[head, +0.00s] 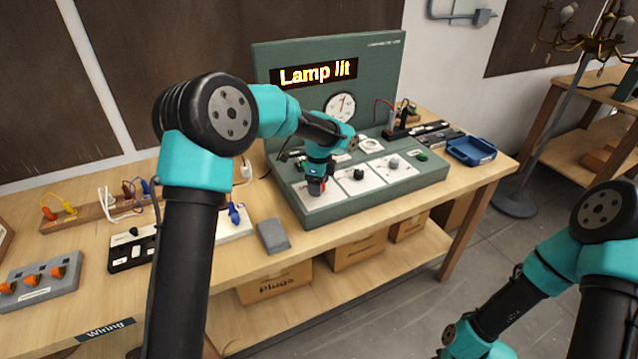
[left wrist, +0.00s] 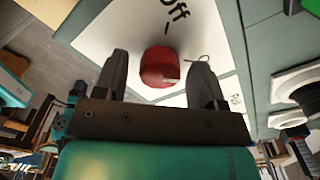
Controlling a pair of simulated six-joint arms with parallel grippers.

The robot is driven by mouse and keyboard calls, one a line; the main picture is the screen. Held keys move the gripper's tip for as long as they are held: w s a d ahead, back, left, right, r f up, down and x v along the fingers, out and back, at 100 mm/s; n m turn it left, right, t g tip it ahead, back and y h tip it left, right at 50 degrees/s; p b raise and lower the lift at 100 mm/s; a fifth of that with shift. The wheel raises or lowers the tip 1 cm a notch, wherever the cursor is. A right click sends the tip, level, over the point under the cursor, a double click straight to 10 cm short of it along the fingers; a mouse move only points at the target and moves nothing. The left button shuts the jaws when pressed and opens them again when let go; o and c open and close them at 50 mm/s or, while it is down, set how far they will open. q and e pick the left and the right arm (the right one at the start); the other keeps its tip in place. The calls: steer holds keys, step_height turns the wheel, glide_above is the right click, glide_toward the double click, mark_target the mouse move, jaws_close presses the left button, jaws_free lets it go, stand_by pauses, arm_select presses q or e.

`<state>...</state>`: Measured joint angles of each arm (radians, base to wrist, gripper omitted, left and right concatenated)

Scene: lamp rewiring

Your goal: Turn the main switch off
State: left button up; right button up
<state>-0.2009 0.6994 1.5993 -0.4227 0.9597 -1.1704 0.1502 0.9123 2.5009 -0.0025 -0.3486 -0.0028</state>
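The main switch looks to be the red knob (left wrist: 160,66) on a white plate marked "Off" in the left wrist view. In the head view the plate (head: 322,203) is at the left of the green console (head: 400,186), and the knob is mostly hidden by my gripper. My left gripper (head: 316,187) points down at it. In the left wrist view my left gripper (left wrist: 161,78) is open, its fingers on either side of the knob with small gaps. The console display (head: 314,73) reads "Lamp lit". My right gripper is out of the head view, below its edge.
A grey block (head: 272,236) lies on the bench in front of the console's left side. A blue tray (head: 471,151) stands at the right end. Wiring parts fill the bench's left.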

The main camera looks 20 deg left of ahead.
arm_select(q)
steer(key=c, duration=0.9)
steer(key=shift+o, duration=0.2)
steer(key=shift+n, duration=0.4)
steer(key=n, duration=0.8)
steer(key=shift+n, duration=0.3)
steer(key=n, duration=0.4)
steer(key=shift+n, duration=2.3)
